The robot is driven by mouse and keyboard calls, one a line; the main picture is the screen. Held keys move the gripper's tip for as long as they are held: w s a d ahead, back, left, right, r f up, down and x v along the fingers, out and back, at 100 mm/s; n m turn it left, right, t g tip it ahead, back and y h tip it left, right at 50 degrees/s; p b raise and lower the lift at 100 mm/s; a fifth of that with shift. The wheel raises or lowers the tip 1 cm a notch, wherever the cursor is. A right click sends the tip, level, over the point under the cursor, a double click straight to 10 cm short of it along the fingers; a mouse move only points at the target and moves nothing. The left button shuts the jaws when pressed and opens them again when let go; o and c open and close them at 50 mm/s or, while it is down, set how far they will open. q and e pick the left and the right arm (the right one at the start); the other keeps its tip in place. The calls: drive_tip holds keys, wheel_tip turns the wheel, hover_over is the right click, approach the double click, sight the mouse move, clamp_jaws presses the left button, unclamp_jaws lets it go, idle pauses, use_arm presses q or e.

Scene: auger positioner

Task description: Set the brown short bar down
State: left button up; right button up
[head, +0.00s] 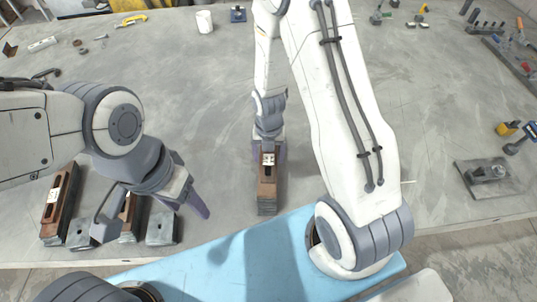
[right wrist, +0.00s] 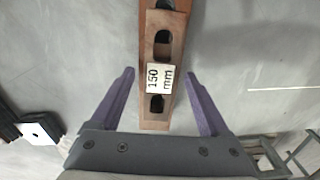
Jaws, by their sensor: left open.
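A brown bar (head: 267,190) with slots and a white "150 mm" label lies on a grey metal support at the table's front middle. It also shows in the right wrist view (right wrist: 161,107). My right gripper (right wrist: 160,72) is open, with one finger on each side of this bar and a visible gap on both sides. My left gripper (head: 153,217) is open and empty above the front left of the table. Its jaws hang over another brown bar (head: 131,206), which is partly hidden. Which bar is the short one I cannot tell for certain.
A longer-looking brown bar (head: 62,197) with a white label stands at the far left, beside grey blocks (head: 161,229). A grey clamp plate (head: 487,178) sits at the right. A white mug (head: 204,21) stands at the back. The grey table (head: 220,110) is mostly clear.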

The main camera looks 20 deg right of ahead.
sight(268, 159)
wheel_tip(268, 159, up, 12)
drive_tip(key=s+a+r+m, duration=0.5)
drive_tip(key=s+m, duration=0.4)
drive_tip(key=m, duration=0.3)
drive_tip(key=s+a+r+m+y, duration=0.1)
drive_tip(key=s+a+r+m, duration=0.4)
drive_tip(key=m, duration=0.7)
drive_tip(key=shift+s+a+b, duration=0.35)
drive_tip(key=shift+s+a, duration=0.9)
drive_tip(key=shift+s, duration=0.75)
